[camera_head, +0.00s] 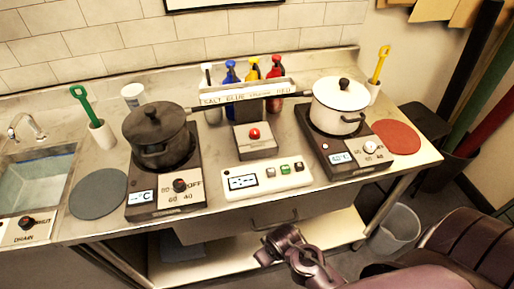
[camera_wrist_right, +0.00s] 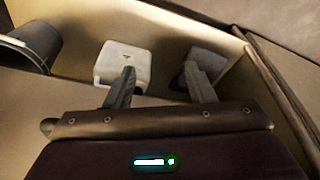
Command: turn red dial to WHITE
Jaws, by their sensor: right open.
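A dark knob with a reddish top (camera_head: 27,222) sits on the drain panel by the sink. My right gripper (camera_head: 270,252) is below and in front of the counter edge, away from these controls. In the right wrist view its two fingers (camera_wrist_right: 161,75) are apart with nothing between them. My left gripper is not in view.
A black pot (camera_head: 158,131) stands on the left hot plate and a white pot (camera_head: 339,103) on the right one. A white button panel (camera_head: 267,189) lies between them. Coloured bottles (camera_head: 253,72) stand behind. A bucket (camera_head: 397,229) is on the floor at right.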

